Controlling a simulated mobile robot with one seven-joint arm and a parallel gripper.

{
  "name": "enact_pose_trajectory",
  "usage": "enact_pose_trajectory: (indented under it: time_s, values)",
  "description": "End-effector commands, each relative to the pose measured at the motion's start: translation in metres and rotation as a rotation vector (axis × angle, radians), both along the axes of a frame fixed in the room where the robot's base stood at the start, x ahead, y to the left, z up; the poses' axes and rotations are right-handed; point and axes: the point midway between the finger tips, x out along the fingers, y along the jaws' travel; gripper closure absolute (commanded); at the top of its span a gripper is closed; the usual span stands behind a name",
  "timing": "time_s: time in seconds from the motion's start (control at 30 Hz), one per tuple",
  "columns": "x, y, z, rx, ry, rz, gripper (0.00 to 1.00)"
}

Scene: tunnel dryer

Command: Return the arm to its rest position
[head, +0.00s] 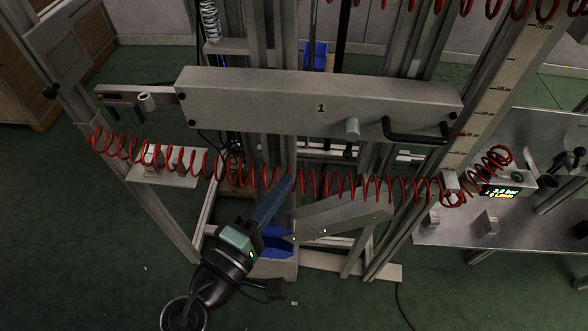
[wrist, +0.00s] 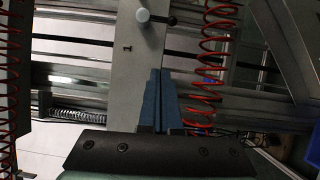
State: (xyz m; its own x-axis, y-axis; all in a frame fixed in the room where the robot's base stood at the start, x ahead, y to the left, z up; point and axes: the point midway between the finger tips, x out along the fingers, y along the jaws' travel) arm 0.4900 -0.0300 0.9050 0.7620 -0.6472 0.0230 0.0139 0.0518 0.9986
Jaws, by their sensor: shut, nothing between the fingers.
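My gripper (head: 287,186) is in front of the metal frame in the head view, pointing up and to the right. Its long blue fingers are together with nothing between them. In the wrist view the fingers (wrist: 161,75) also show closed, in front of a grey panel marked 1 (wrist: 128,75). In the head view the same panel (head: 250,98) spans the frame above the fingertips. A red coiled hose (head: 350,187) passes close by the fingertips; I cannot tell whether they touch it.
A black handle (head: 415,133) and a round knob (head: 352,128) stick out of the panel. A slanted metal plate (head: 335,222) is right of my gripper. A bench with a pressure display (head: 502,190) stands at right. Green floor (head: 80,260) is clear at lower left.

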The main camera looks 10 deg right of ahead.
Motion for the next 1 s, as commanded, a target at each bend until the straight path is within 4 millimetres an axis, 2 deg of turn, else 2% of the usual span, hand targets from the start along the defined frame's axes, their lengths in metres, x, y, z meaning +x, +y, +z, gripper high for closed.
enact_pose_trajectory:
  time_s: [0.2,0.73,0.87,0.97,1.0]
  values:
    - [-0.006,0.004,0.000,0.001,0.001,-0.001,1.00]
    - [-0.003,0.003,0.003,0.016,-0.010,0.000,1.00]
    - [0.017,0.000,0.028,0.158,-0.092,0.031,1.00]
    - [0.042,-0.001,0.069,0.360,-0.222,0.097,1.00]
    - [0.051,0.000,0.091,0.453,-0.287,0.136,1.00]
